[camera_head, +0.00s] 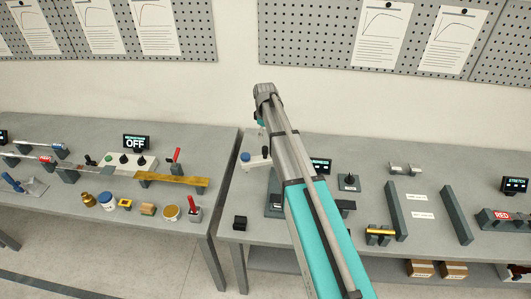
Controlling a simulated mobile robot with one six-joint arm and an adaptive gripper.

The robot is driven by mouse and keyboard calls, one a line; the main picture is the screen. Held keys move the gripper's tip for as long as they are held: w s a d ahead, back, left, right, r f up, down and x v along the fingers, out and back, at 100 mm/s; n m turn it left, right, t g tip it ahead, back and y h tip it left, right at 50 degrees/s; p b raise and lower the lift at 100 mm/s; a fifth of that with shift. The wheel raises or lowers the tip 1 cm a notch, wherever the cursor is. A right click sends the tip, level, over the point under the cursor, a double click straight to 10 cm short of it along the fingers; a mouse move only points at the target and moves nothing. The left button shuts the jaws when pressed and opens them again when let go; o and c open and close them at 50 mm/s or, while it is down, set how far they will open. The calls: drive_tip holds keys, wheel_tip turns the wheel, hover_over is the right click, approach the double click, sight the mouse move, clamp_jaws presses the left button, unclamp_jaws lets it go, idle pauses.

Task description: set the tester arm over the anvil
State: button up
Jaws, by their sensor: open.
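My gripper (262,128) hangs below the far end of my raised arm, above the left part of the right bench, mostly hidden by the arm. A pale part with a blue knob (246,157) shows just left of my arm; it looks like the tester arm. A dark block (273,205) below it looks like part of the tester's base. My arm covers the middle of this device. I cannot make out the anvil, nor whether the tester arm is over it. No object shows in my gripper.
A lit display (320,166) and a knob box (348,182) stand right of my arm. Two dark rails (457,215) stand further right. A small black block (240,223) sits near the bench's left front corner. The left bench (75,208) holds several fixtures; a gap separates the benches.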

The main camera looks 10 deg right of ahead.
sight(265, 147)
drive_tip(key=shift+f+b, duration=3.75)
drive_tip(key=shift+f, duration=0.3)
clamp_jaws()
